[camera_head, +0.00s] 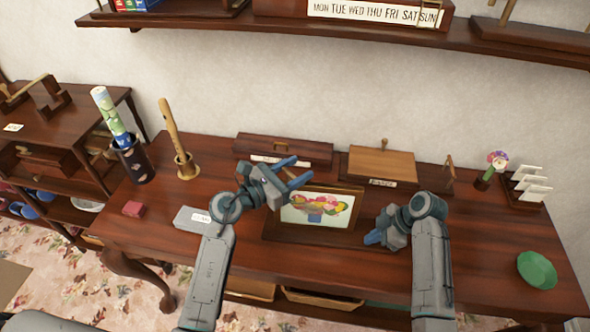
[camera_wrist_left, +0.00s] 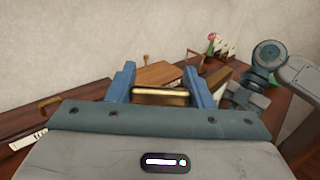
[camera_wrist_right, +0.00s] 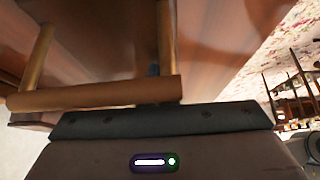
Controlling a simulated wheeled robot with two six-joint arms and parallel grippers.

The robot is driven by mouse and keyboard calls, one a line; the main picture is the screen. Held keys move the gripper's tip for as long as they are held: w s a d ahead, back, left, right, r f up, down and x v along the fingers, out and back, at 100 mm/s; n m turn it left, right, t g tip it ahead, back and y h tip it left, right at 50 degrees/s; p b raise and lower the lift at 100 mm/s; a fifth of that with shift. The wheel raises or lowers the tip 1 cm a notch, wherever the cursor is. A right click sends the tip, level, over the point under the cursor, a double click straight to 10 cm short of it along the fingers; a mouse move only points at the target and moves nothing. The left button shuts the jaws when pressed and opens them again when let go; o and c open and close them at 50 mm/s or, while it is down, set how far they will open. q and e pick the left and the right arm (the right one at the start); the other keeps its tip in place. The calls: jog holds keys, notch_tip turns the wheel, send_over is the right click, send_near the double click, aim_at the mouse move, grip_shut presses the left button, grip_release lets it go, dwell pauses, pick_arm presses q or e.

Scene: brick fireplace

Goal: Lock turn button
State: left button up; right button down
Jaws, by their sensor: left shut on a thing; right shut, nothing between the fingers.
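A framed flower picture (camera_head: 318,208) stands on the desk with a dark wooden base. My left gripper (camera_head: 302,171) is just above and behind its top left corner. In the left wrist view its blue fingers are wide apart, with a brass-coloured bar (camera_wrist_left: 160,97) between them. I cannot tell what that bar belongs to. My right gripper (camera_head: 370,239) is shut and empty, low beside the picture's right edge. The right wrist view shows a wooden bar (camera_wrist_right: 95,95) with two posts close in front; its fingertips are mostly hidden. I cannot make out a turn button.
A long dark box (camera_head: 283,150) and a wooden-lidded box (camera_head: 381,163) stand behind the picture. A letter rack (camera_head: 525,188) stands at the back right.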

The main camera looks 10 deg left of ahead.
pick_arm(q)
jog(key=o, duration=1)
jog(key=shift+a, duration=0.1)
jog(key=v, duration=1.2)
